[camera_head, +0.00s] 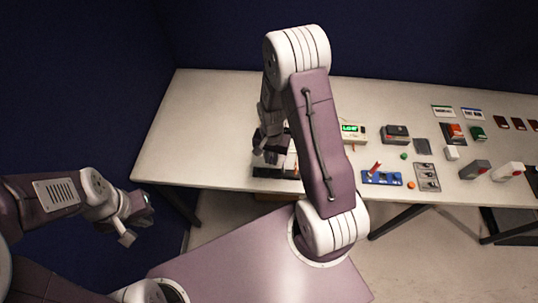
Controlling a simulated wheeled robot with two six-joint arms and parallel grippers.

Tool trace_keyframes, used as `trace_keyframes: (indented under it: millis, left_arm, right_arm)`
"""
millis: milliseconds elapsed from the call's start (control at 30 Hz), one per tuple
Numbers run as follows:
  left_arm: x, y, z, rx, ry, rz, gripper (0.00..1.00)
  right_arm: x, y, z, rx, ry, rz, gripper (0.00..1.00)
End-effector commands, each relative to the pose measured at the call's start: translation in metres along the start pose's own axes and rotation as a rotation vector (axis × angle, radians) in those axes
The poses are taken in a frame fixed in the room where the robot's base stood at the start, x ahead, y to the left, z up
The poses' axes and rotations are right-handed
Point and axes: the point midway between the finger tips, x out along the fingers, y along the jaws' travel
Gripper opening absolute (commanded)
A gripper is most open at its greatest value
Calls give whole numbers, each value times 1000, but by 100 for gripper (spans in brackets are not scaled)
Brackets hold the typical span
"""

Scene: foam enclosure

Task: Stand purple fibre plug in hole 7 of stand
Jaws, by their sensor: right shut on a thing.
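My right gripper (268,153) is over the left part of the table, at a dark box-like thing (268,171) near the front edge. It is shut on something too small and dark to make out. I cannot make out the purple fibre plug anywhere. A blue block (381,178) with a red piece upright at it lies right of my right arm. I cannot tell whether the blue block or the dark thing is the stand, and no hole numbers are readable. My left gripper (133,226) hangs off the table's front left; its jaws are unclear.
The pale table (205,125) is bare at the left. A device with a green display (352,132), a dark grey box (396,133), a grey plate (427,177), an orange ball (411,185) and grey (475,170) and white (508,171) blocks stand at the right. My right arm hides the table's middle.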

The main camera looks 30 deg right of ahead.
Motion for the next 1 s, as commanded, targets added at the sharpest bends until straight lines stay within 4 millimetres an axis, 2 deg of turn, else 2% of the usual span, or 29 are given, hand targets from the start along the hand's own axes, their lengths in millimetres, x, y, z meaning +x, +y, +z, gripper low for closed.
trace_keyframes:
  millis: [267,700,1000]
  left_arm:
    - [4,0,0,0,0,0,0]
    - [37,-1,4,0,0,0,0]
    - [38,-1,4,0,0,0,0]
  right_arm:
    - [5,0,1,-3,0,-3,0]
    - [48,-1,0,-4,0,-3,0]
    - [50,-1,0,-4,0,-3,0]
